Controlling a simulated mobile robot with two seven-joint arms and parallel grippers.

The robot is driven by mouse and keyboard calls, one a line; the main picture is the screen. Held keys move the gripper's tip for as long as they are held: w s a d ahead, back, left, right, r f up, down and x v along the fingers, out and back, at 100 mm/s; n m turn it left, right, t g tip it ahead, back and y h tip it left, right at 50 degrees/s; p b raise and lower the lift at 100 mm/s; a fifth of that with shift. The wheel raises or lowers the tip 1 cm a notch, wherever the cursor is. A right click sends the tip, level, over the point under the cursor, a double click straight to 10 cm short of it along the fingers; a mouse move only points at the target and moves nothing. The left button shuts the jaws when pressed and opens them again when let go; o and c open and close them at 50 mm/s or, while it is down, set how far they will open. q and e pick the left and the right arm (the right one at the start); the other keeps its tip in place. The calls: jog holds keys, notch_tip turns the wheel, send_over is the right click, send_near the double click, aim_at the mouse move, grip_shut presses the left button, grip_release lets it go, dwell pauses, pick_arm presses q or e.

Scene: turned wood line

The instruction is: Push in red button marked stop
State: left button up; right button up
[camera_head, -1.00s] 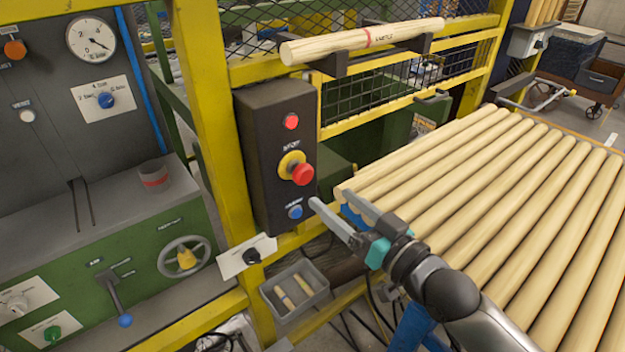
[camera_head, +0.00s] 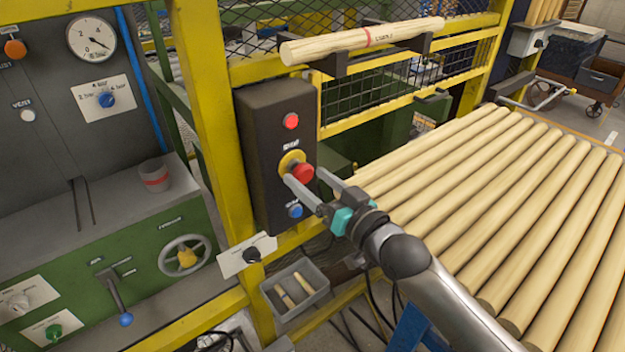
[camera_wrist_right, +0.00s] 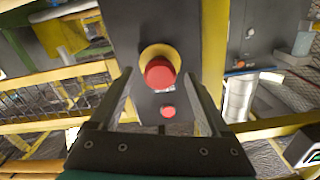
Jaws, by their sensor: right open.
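The red mushroom button (camera_head: 303,172) with a yellow collar (camera_head: 290,160) sits on the dark control box (camera_head: 264,125), under a small label too blurred to read surely. It also shows in the wrist view as a red button (camera_wrist_right: 160,74), near the middle. My right gripper (camera_head: 304,179) is open and empty in front of the box, its fingertips at about the button's height. In the wrist view the two fingers stand apart, one on each side of the button. I cannot tell whether either finger touches it. My left gripper is not in view.
A small red button (camera_head: 291,121) sits above and a blue button (camera_head: 295,211) below on the same box. Yellow frame posts (camera_head: 205,110) stand beside it. Several wooden rods (camera_head: 500,190) lie to the right. A grey bin (camera_head: 318,305) is below.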

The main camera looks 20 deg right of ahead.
grip_shut()
dwell(0.5)
dwell(0.3)
